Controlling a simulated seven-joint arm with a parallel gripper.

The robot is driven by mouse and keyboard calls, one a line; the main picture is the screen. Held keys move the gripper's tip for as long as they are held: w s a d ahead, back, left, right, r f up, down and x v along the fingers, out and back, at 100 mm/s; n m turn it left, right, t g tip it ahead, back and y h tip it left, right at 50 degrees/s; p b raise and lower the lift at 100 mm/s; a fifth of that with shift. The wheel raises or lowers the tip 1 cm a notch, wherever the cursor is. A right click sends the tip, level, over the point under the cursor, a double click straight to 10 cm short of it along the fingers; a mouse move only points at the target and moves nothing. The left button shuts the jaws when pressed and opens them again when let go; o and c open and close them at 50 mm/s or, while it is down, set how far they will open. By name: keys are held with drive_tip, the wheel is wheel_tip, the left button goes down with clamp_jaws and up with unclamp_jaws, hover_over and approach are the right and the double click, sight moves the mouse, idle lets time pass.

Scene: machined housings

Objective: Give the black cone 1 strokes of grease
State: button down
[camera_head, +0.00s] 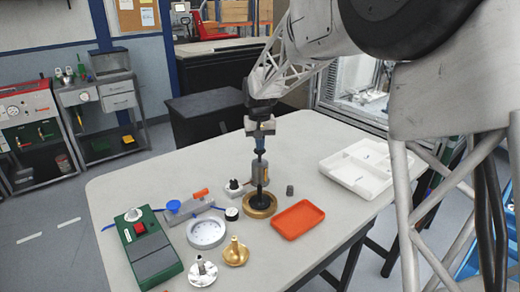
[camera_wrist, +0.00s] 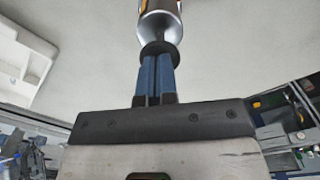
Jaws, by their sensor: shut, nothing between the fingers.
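In the wrist view my gripper (camera_wrist: 156,58) shows shut fingers with a dark round piece and a silver cylinder (camera_wrist: 161,25) just beyond the tips. I cannot tell whether the tips touch it. A grey block with a blue cap (camera_head: 173,206) and an orange end lies to the left; I cannot tell whether it is the greaser.
A brass flanged cone (camera_head: 236,252) and a silver one (camera_head: 202,269) stand near the front. A pale round housing (camera_head: 206,232), an orange tray (camera_head: 298,219), a green box with a red button (camera_head: 147,248) and a white compartment tray (camera_head: 357,172) surround the ring. The table's back is clear.

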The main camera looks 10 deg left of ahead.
drive_tip(key=shift+f, duration=1.1)
drive_tip(key=shift+r, duration=2.35)
drive_tip(key=shift+r, duration=0.1)
drive_tip(key=shift+r, duration=1.9)
